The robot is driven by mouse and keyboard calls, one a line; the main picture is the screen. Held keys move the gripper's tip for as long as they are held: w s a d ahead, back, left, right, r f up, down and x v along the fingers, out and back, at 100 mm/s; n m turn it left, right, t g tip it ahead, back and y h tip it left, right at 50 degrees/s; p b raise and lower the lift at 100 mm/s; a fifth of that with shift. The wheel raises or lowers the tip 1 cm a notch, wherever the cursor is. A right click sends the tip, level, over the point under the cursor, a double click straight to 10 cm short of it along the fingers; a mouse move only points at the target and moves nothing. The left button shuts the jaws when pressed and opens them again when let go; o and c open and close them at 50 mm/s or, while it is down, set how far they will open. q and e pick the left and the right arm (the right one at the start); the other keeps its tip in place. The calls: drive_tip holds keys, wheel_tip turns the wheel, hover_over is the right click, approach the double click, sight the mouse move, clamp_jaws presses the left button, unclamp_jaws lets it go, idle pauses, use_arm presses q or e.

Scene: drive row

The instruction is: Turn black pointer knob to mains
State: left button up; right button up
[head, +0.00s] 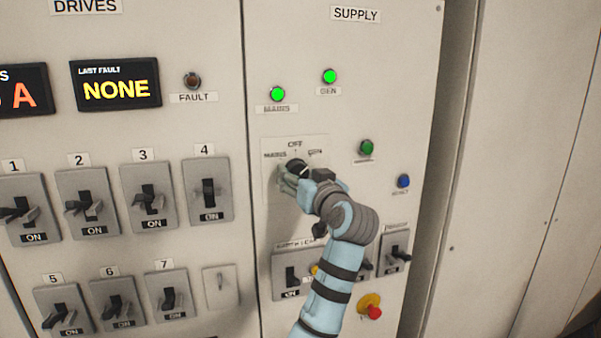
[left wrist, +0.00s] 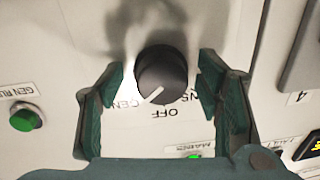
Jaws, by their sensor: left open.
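The black pointer knob (head: 295,166) is on the supply panel, mostly hidden by my left gripper (head: 291,177) in the head view. In the left wrist view, which is upside down, the round knob (left wrist: 162,76) shows clearly with a white pointer line. The line points to the GEN label (left wrist: 127,103). The OFF label (left wrist: 170,113) is below the knob and the MAINS label is partly hidden at right. My left gripper (left wrist: 161,70) is open, with one finger on each side of the knob and small gaps visible. My right gripper is not in view.
Green MAINS (head: 277,94) and GEN (head: 329,76) lamps are lit above. A green button (head: 366,147) and a blue button (head: 403,181) are right of the knob. Switches and a red emergency button (head: 370,306) are below, near my arm. Breaker switches (head: 208,192) fill the left panel.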

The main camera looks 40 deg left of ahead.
use_arm(q)
drive_tip(key=shift+s+r, duration=0.1)
drive_tip(key=shift+r, duration=0.05)
drive_tip(key=c, duration=1.1)
drive_tip(key=shift+d, duration=0.1)
drive_tip(key=shift+c, duration=0.3)
